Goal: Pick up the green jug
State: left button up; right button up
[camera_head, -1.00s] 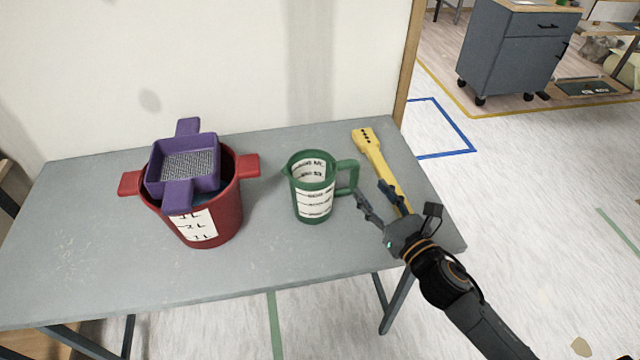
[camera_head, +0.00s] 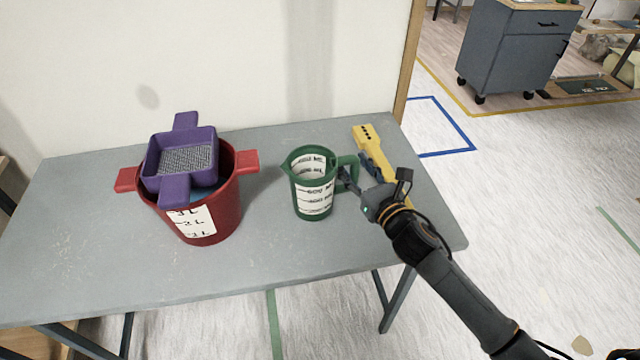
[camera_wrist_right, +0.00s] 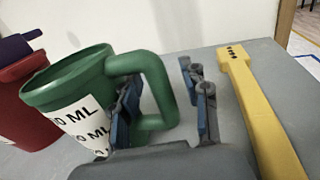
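The green jug (camera_head: 315,186) stands upright on the grey table, its handle to the right and white measuring labels on its side. In the right wrist view the jug (camera_wrist_right: 69,82) is at the left and its handle (camera_wrist_right: 157,84) reaches between my fingers. My right gripper (camera_head: 354,172) is at the handle, fingers apart, one on each side of it. In the right wrist view the open gripper (camera_wrist_right: 160,105) shows a clear gap between the handle and the right finger. My left gripper is not in view.
A yellow tool (camera_head: 371,150) lies close to the right of my right gripper. A red bucket (camera_head: 218,212) with a purple sieve (camera_head: 180,160) on top stands left of the jug. The grey table (camera_head: 90,250) has free room in front, with a wall behind.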

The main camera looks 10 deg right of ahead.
grip_shut()
jog(key=shift+r, duration=0.1)
